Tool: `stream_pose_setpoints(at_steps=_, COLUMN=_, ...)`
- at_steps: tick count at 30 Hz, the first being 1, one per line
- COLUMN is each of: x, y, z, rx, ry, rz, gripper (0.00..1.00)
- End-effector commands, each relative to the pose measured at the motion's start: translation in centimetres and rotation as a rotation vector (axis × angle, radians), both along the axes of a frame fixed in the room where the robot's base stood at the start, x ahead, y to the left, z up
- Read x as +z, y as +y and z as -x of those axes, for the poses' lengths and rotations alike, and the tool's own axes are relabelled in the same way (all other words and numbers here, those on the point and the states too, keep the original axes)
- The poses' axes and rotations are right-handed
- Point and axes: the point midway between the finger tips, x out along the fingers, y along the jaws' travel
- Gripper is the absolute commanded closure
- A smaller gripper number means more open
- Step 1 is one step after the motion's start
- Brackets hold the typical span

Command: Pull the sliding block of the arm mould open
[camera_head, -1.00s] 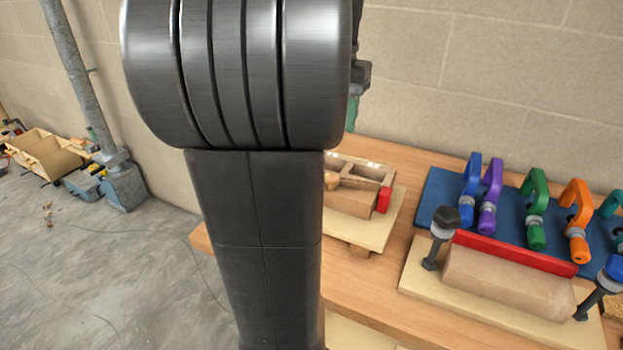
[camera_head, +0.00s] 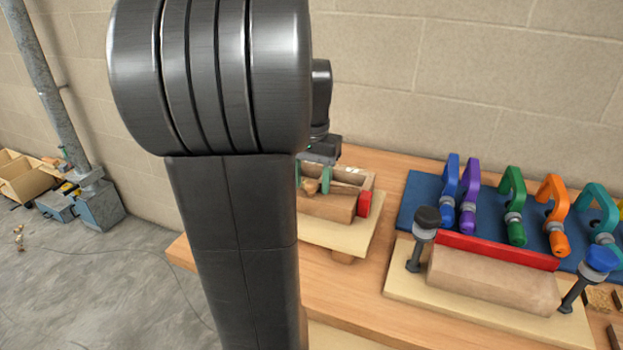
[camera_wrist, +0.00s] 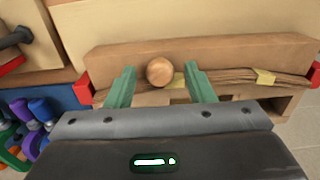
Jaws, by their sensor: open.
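The arm mould (camera_head: 340,236) stands on a pale board on the bench, partly hidden behind my arm in the head view. Its sliding block (camera_wrist: 215,55) is a long wooden bar with a round wooden knob (camera_wrist: 159,71), which also shows in the head view (camera_head: 311,187). Thin bent wood layers (camera_wrist: 235,82) lie along the block, with red end pieces at both sides. My gripper (camera_wrist: 160,75) is open, its green fingers on either side of the knob, with gaps visible. In the head view the green fingers (camera_head: 312,178) are beside the knob.
A second mould (camera_head: 490,280) with a red strip and two dark clamps stands to the right. Behind it several coloured clamps (camera_head: 513,205) rest on a blue mat (camera_head: 425,195). A block wall (camera_head: 440,90) rises behind the bench.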

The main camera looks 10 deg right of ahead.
Motion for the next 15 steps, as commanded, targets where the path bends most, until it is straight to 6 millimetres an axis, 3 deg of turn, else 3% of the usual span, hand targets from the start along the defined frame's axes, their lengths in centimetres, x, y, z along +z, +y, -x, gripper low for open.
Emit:
stream_pose_setpoints(at_steps=4, x=0.02, y=0.00, z=0.00, rx=0.000, ry=0.000, rz=0.000, gripper=0.51)
stream_pose_setpoints(at_steps=12, x=0.04, y=-0.01, z=0.01, rx=0.000, ry=0.000, rz=0.000, gripper=1.00)
stream_pose_setpoints(at_steps=15, x=0.05, y=0.00, z=0.02, rx=0.000, ry=0.000, rz=0.000, gripper=1.00)
